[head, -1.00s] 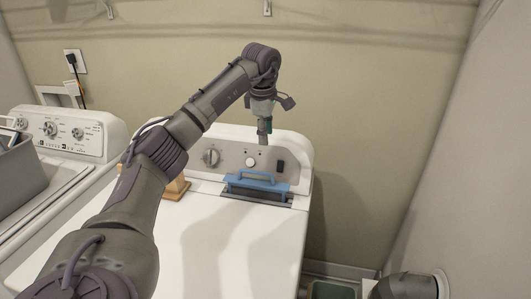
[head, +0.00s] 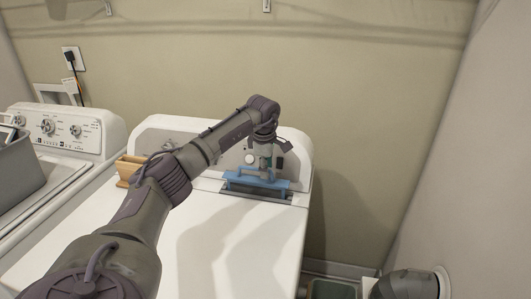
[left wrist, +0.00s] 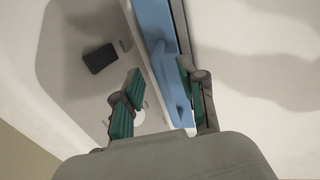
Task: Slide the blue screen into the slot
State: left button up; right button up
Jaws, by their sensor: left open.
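The blue screen (head: 240,184), with a raised handle, stands at the dark slot (head: 283,197) in the top of the white dryer, just in front of its control panel. How deep it sits in the slot is unclear. My left gripper (head: 265,171) is low over the screen's handle, pointing down. In the left wrist view, the gripper (left wrist: 160,70) has its green-padded fingers apart, with the blue screen (left wrist: 155,22) between and beyond them. One finger is close to the handle; contact cannot be told. My right gripper does not show.
A wooden object (head: 127,168) sits on the dryer's top at the left, partly behind my arm. A second white machine (head: 78,134) with a grey basket (head: 22,172) stands further left. A bin (head: 332,288) is at the lower right. The dryer's front top is clear.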

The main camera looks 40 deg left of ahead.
pick_arm(q)
jog(key=shift+w+f, duration=0.15)
jog(key=shift+f, duration=0.9)
grip_shut()
